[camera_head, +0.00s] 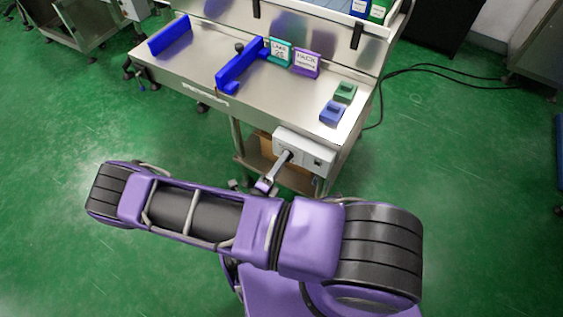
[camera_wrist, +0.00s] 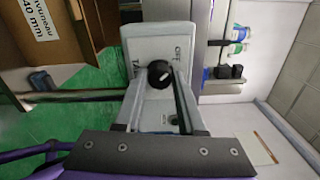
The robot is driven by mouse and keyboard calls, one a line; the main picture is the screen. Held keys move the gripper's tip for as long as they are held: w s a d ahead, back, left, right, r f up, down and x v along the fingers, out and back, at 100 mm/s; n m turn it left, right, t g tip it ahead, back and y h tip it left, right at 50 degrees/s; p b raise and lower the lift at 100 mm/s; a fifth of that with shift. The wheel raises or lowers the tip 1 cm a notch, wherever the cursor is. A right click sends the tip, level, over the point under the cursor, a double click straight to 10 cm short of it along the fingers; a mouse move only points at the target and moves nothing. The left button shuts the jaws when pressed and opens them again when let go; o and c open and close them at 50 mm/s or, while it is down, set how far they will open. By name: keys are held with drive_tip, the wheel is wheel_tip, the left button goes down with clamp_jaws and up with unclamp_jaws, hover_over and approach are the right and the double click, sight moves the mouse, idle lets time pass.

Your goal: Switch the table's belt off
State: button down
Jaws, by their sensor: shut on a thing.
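The table's control box (camera_head: 303,152) hangs at the front right corner of the steel table (camera_head: 190,70). In the wrist view the box (camera_wrist: 150,40) fills the middle, with lettering that reads OFF and part of TABLE. A round black knob (camera_wrist: 160,74) with a small white mark sits on its face beside the OFF lettering. My gripper (camera_wrist: 161,80) is shut on the knob, one finger on each side. In the head view my gripper (camera_head: 286,157) reaches the box's front face; the knob is hidden there.
On the table are blue guides (camera_head: 240,66), a teal sign (camera_head: 279,52), a purple sign (camera_head: 306,63), and a green block (camera_head: 345,92) and a blue block (camera_head: 332,112). A cardboard box (camera_wrist: 45,45) stands below. Green floor (camera_head: 70,110) lies open to the left.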

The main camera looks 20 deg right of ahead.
idle(0.4)
drive_tip(key=c, duration=0.5)
unclamp_jaws()
drive_tip(key=shift+n, duration=0.3)
drive_tip(key=v, duration=1.7)
drive_tip(key=shift+s+a, duration=0.2)
drive_tip(key=shift+r, duration=0.1)
